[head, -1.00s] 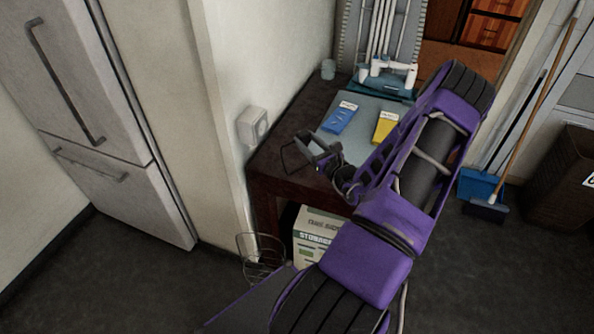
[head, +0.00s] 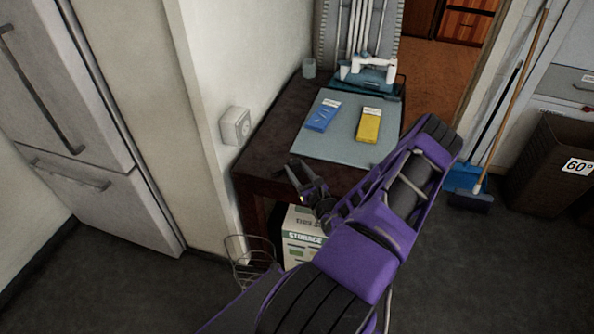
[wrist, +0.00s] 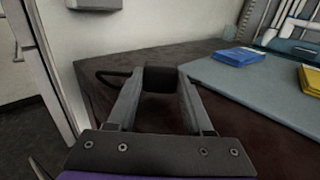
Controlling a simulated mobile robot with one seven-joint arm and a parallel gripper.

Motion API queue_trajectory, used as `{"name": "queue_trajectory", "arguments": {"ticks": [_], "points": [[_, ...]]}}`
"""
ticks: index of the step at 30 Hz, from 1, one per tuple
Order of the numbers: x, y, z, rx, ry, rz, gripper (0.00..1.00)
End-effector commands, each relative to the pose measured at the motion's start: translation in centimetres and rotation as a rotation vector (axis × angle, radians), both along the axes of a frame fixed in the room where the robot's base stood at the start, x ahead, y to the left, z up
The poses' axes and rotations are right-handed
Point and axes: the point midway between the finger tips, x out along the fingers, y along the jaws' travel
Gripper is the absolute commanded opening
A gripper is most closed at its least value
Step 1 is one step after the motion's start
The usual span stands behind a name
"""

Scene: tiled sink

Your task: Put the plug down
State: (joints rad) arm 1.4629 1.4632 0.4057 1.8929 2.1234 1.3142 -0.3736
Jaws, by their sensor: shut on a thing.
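The black plug (wrist: 160,79) sits between the fingertips of my gripper (wrist: 161,84) in the wrist view. The gripper is shut on it. A dark cord loops out from the plug's left side. In the head view my gripper (head: 303,180) is by the front edge of the dark table (head: 266,161), near its left end. The plug is too small and dark to make out clearly there. I cannot tell whether the plug touches the tabletop.
A wall socket (head: 236,126) is on the wall left of the table. A grey mat (head: 340,139) on the table holds a blue packet (head: 322,116) and a yellow packet (head: 368,126). A storage box (head: 301,238) and a wire basket (head: 250,262) stand below.

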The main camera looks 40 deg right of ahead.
Motion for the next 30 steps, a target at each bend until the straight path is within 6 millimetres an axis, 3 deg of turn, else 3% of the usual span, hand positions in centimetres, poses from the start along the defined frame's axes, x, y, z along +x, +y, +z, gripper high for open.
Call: {"name": "queue_trajectory", "arguments": {"ticks": [21,22,26,30], "points": [[0.0,0.0,-1.1,0.0,-0.001,0.0,0.0],[0.0,0.0,-1.1,0.0,0.0,0.0,0.57],[0.0,0.0,-1.2,0.001,0.001,0.0,0.8],[0.0,0.0,-1.2,0.002,0.002,0.0,0.81]]}}
